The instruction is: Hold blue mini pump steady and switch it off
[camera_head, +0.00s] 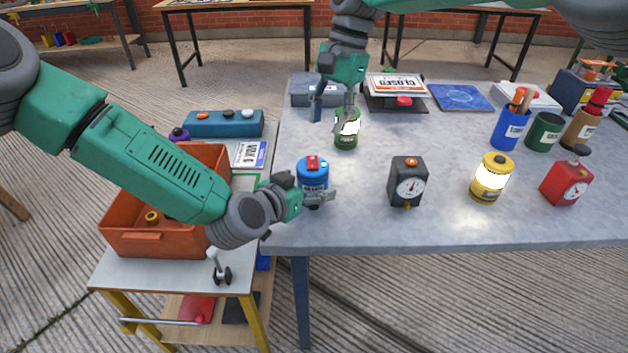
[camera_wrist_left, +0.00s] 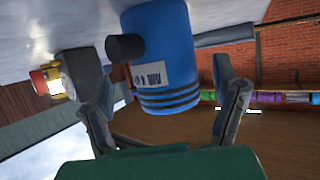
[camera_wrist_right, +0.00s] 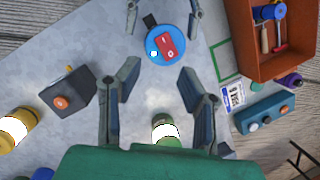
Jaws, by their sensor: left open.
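The blue mini pump (camera_head: 313,180) stands upright near the table's left front edge. On its top is a red rocker switch (camera_wrist_right: 166,44), facing up in the right wrist view. My left gripper (camera_head: 308,198) is low at the pump, open, with its fingers on either side. In the left wrist view the pump (camera_wrist_left: 162,60) shows its label and a dark nozzle between the spread fingers; I cannot tell whether they touch it. My right gripper (camera_head: 334,112) is open and empty, pointing down above the table by a green can (camera_head: 346,132), behind the pump.
A black gauge box (camera_head: 408,182), a yellow can (camera_head: 491,178) and a red gauge box (camera_head: 566,182) stand to the right. An orange crate (camera_head: 140,238) sits on the low side table at left. Bare tabletop lies between pump and gauge box.

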